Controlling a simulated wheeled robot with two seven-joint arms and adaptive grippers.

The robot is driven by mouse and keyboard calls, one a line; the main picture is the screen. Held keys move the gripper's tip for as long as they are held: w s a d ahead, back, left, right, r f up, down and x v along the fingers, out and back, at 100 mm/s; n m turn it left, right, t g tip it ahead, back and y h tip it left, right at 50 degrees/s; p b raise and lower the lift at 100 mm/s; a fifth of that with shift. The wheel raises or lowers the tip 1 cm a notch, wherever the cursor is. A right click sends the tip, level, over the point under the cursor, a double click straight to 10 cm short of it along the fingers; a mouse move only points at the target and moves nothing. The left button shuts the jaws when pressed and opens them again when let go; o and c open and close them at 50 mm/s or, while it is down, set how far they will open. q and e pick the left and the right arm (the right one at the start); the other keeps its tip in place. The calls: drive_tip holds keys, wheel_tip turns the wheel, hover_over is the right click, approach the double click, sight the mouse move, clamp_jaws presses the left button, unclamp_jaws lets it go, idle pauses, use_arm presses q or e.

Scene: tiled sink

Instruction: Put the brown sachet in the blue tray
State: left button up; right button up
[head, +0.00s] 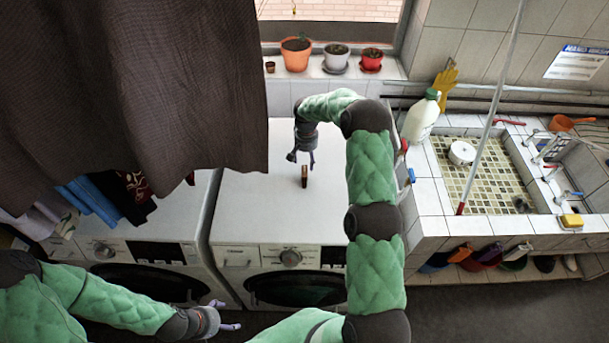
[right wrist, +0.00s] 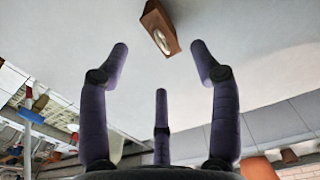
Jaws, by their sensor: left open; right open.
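The brown sachet (head: 304,176) stands on the white top of the right-hand washing machine (head: 255,215). In the right wrist view the sachet (right wrist: 162,27) shows as a small brown block with a pale oval on one face, beyond the fingertips. My right gripper (head: 301,158) is open just behind the sachet, with a gap between them. Its three purple fingers (right wrist: 160,65) are spread and empty. My left gripper (head: 229,315) is open and empty, low in front of the machines. I cannot make out a blue tray for certain.
Potted plants (head: 296,54) line the windowsill. A dark curtain (head: 130,80) hangs over the left machine. A white jug (head: 421,117) stands by the tiled sink (head: 482,175), with a pole (head: 492,110) across it. The machine top around the sachet is clear.

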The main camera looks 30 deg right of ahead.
sight(306, 171)
drive_tip(key=shift+s+f, duration=0.1)
drive_tip(key=shift+f, duration=0.35)
wheel_tip(306, 171, down, 3)
drive_tip(key=shift+s+a+f+p, duration=0.1)
drive_tip(key=shift+p, duration=0.9)
drive_tip(key=shift+f, duration=0.65)
clamp_jaws()
drive_tip(key=shift+r, duration=0.15)
